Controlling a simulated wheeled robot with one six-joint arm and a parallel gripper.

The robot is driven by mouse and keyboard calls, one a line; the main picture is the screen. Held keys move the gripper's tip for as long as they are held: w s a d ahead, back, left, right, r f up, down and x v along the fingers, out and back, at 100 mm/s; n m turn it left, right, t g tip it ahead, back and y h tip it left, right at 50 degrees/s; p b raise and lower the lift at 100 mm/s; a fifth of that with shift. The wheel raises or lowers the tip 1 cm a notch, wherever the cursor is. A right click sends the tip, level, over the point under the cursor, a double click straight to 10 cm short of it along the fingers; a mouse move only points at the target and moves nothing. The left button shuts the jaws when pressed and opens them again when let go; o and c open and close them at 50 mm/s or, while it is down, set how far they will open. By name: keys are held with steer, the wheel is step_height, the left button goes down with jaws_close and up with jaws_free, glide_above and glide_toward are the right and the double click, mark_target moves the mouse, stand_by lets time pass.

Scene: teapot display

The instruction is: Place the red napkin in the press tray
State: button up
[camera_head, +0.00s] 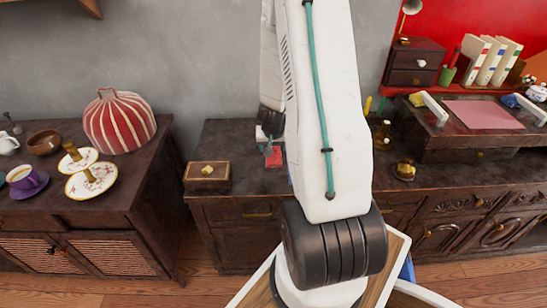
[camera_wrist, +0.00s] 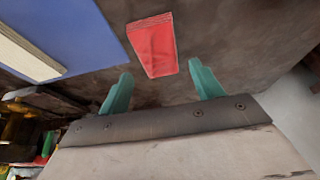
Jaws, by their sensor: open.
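The red napkin (camera_head: 274,157) lies flat on the dark cabinet top, partly hidden by my arm in the head view. In the wrist view the napkin (camera_wrist: 152,45) shows whole, a narrow folded red strip. My gripper (camera_wrist: 160,76) is open and empty, its two teal fingers apart, with the napkin just beyond the gap between them. In the head view my gripper (camera_head: 268,148) is small and close to the napkin. No tray is clearly marked as the press tray; a dark raised stand at right holds a pink panel (camera_head: 483,114) between pale handles.
A blue surface (camera_wrist: 75,30) with a cream bar (camera_wrist: 25,52) lies left of the napkin in the wrist view. A wooden box (camera_head: 207,184) stands left of my gripper. A brass piece (camera_head: 404,170) stands right of my arm. The left cabinet carries a striped cover (camera_head: 118,124) and crockery.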

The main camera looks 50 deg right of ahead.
mark_target(274, 155)
steer(key=shift+s+x, duration=0.15)
steer(key=shift+x, duration=1.15)
steer(key=shift+s+x, duration=0.1)
steer(key=shift+x, duration=1.2)
steer(key=c, duration=0.8)
